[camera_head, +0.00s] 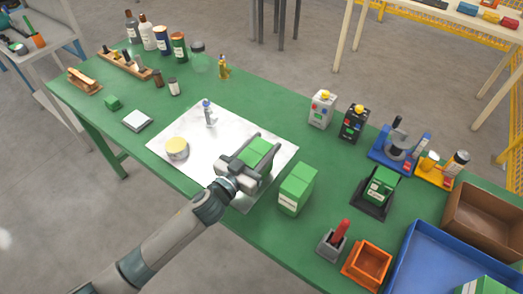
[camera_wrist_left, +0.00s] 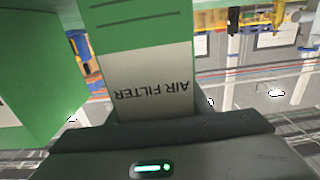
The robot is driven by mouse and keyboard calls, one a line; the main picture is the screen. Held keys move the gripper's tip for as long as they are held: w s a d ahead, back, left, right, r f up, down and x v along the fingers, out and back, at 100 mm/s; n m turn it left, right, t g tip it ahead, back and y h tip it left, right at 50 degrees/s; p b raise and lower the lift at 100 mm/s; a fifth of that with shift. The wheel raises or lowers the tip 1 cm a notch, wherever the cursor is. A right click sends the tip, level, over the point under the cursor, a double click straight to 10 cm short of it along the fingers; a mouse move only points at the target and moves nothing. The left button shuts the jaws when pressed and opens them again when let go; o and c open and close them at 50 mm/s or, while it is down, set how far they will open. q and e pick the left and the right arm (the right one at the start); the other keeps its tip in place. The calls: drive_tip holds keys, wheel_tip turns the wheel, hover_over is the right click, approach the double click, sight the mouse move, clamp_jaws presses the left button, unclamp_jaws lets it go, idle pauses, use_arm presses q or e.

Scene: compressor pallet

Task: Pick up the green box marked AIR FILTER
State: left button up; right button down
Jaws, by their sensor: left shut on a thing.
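The green box marked AIR FILTER (camera_head: 257,151) is over the white sheet (camera_head: 192,144) on the green table in the head view. My left gripper (camera_head: 246,158) is shut on it, with the fingers on either side. In the left wrist view the box (camera_wrist_left: 146,75) fills the upper middle, its white label reading AIR FILTER upside down. Whether the box touches the sheet cannot be told. My right gripper is in neither view.
Another green box (camera_head: 296,189) stands close to the right of the held one. A yellow-lidded tin (camera_head: 177,149) and a small bottle (camera_head: 209,113) stand on the sheet. An orange bin (camera_head: 367,264) and a blue tray (camera_head: 408,262) are at the right front.

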use_arm(q)
wheel_tip(320, 180, up, 10)
drive_tip(key=shift+f, duration=0.25)
idle(0.6)
